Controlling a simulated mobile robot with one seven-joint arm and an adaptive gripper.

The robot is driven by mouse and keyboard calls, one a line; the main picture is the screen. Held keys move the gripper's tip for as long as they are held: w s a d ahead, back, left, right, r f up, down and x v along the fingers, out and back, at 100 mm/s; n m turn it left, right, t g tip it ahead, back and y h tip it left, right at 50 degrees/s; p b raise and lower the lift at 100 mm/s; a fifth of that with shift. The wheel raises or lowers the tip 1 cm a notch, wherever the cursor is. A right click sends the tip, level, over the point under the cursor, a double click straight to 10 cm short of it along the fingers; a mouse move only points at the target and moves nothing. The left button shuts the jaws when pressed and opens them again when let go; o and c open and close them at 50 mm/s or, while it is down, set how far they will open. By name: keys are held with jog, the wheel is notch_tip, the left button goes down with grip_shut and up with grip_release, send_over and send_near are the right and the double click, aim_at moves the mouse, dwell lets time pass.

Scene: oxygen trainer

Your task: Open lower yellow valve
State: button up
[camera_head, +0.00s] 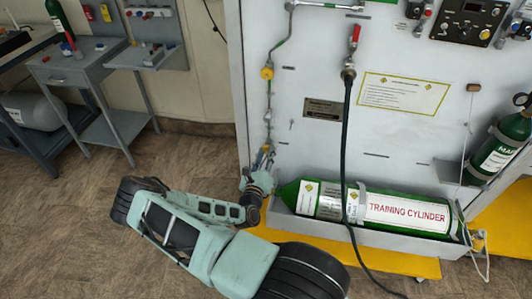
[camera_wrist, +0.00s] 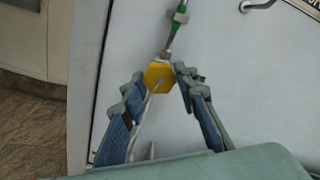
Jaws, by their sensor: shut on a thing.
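The lower yellow valve (camera_wrist: 159,76) is a yellow hexagonal body on a thin vertical pipe on the white panel. In the wrist view it sits between the tips of my gripper (camera_wrist: 158,84), one blue-grey finger on each side. A thin silver lever runs from the valve down and slightly left between the fingers. My gripper is shut on the valve; the exact contact points are hard to see. In the head view my gripper (camera_head: 263,160) is at the pipe's lower end and largely hides this valve. The upper yellow valve (camera_head: 267,72) is higher on the same pipe.
A green training cylinder (camera_head: 405,212) lies in a tray right of my gripper. A dark hose (camera_head: 346,130) hangs from a red-handled valve (camera_head: 354,38). A smaller green cylinder (camera_head: 497,150) stands at the right. A grey cart (camera_head: 80,70) is at the left, with open floor before it.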

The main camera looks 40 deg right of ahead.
jog(key=shift+n, duration=0.5)
jog(key=shift+f, duration=0.1)
jog(key=o, duration=1.2)
jog(key=shift+c, duration=0.2)
jog(key=shift+a, duration=0.1)
jog(key=v, duration=1.2)
